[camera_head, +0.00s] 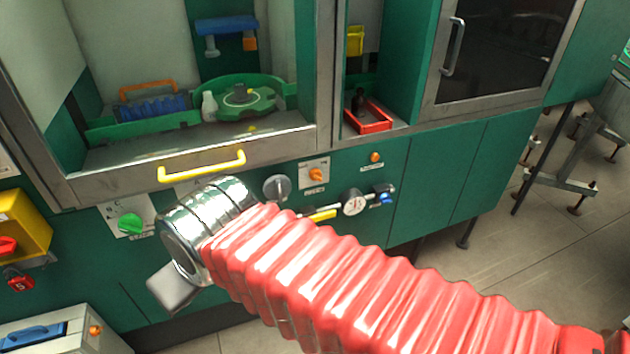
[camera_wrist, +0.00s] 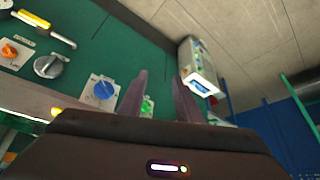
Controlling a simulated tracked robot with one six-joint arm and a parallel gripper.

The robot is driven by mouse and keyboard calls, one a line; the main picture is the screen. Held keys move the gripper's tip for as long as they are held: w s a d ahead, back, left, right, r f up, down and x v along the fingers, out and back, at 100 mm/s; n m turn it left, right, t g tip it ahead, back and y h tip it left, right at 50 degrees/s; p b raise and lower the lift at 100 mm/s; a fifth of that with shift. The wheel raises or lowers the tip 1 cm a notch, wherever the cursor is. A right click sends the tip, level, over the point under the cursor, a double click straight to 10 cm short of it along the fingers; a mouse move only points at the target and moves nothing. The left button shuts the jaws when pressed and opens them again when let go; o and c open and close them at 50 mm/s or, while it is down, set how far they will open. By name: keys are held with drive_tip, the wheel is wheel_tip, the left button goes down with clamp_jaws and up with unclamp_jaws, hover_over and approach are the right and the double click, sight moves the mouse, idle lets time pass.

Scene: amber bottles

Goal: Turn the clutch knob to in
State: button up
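Several knobs sit on the green panel below the cabinet. In the wrist view a blue knob (camera_wrist: 103,90) on a white plate is left of my gripper (camera_wrist: 161,88), and a green knob (camera_wrist: 147,106) shows between its fingers. The fingers are apart with nothing held and do not visibly touch a knob. The head view shows the green knob (camera_head: 130,223), a silver knob (camera_head: 277,187) and an orange knob (camera_head: 316,175); my wrist hides the blue one there. The labels are too small to read, so I cannot tell which is the clutch knob.
A yellow handle (camera_head: 203,166) crosses the cabinet front above my wrist. A gauge (camera_head: 354,202) with a yellow lever is right of the silver knob. A yellow box (camera_head: 22,228) with a red lock and a grey case (camera_head: 62,333) stand at left.

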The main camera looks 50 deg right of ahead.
drive_tip(key=o, duration=0.3)
drive_tip(key=shift+w+d, duration=0.2)
drive_tip(key=shift+w, duration=0.05)
drive_tip(key=shift+o, duration=0.8)
drive_tip(key=w+d+f+m+t+h, duration=0.1)
drive_tip(key=w+d+f+t+h, duration=0.1)
drive_tip(key=w+d, duration=0.8)
drive_tip(key=shift+d+f+m+h, duration=0.3)
drive_tip(key=shift+d+f+h, duration=0.2)
drive_tip(key=shift+d, duration=0.7)
drive_tip(key=w+d+f+t+h, duration=0.1)
drive_tip(key=w+d+f, duration=0.15)
drive_tip(key=d, duration=0.45)
drive_tip(key=w+d+f+t+h, duration=0.1)
drive_tip(key=w+d+f, duration=0.15)
drive_tip(key=d, duration=0.55)
drive_tip(key=m+t+h, duration=0.4)
drive_tip(key=m+t, duration=0.1)
drive_tip(key=t, duration=0.1)
approach(318, 179)
drive_tip(key=v, duration=0.4)
drive_tip(key=shift+s+a+f, duration=0.1)
drive_tip(key=shift+s+a, duration=0.05)
drive_tip(key=shift+a, duration=0.1)
drive_tip(key=x, duration=1.4)
drive_tip(key=shift+s, duration=0.1)
